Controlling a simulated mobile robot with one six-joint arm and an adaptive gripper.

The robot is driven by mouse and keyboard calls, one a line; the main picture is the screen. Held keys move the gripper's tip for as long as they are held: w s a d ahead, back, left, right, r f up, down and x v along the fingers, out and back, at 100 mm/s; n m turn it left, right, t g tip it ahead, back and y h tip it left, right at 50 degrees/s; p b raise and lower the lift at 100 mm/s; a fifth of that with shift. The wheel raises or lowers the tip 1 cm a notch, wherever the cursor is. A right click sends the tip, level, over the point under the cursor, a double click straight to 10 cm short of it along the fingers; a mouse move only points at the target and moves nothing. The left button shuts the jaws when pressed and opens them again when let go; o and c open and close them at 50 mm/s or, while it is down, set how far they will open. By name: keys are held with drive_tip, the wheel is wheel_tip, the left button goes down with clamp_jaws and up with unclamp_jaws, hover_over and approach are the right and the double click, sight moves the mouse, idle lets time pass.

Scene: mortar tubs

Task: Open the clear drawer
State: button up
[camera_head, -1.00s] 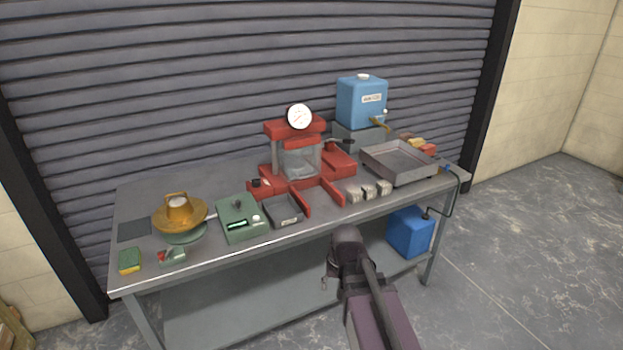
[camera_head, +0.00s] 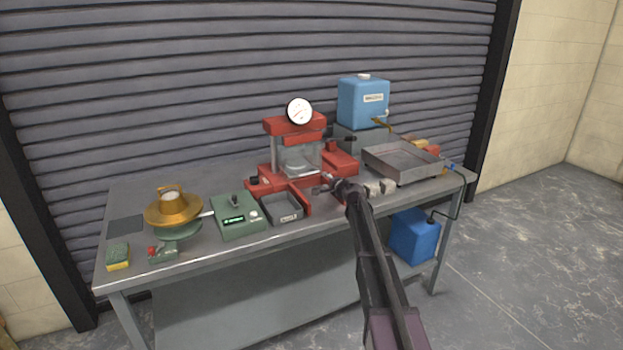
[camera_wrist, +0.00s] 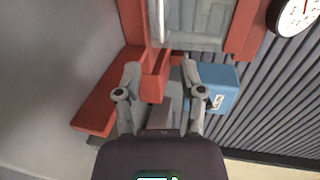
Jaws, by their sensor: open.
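The clear drawer (camera_head: 299,163) appears to be the see-through box in the middle of the red press (camera_head: 294,124), between its uprights and under the round dial. In the wrist view its clear panel (camera_wrist: 205,22) is at the top, with a pale vertical bar (camera_wrist: 161,20) at its left side. I cannot see a gap that shows it open. My gripper (camera_head: 322,187) is in front of the press, low and right of the clear box. In the wrist view my gripper (camera_wrist: 160,70) is open and empty, its fingers apart, with a red block (camera_wrist: 155,78) of the press behind them.
Red rails (camera_head: 299,195) of the press reach forward near my gripper. A dark tray (camera_head: 282,208) and a green scale (camera_head: 237,217) stand left. Grey blocks (camera_head: 388,186) and a metal pan (camera_head: 402,162) are right. A blue tank (camera_head: 362,101) stands behind.

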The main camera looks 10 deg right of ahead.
sight(311, 173)
drive_tip(key=shift+w, duration=0.1)
idle(0.3)
drive_tip(key=b+x, duration=0.2)
drive_tip(key=x, duration=1.1)
drive_tip(key=shift+w+a+b, duration=0.1)
drive_tip(key=shift+w+b, duration=0.2)
drive_tip(key=shift+b, duration=0.1)
clamp_jaws()
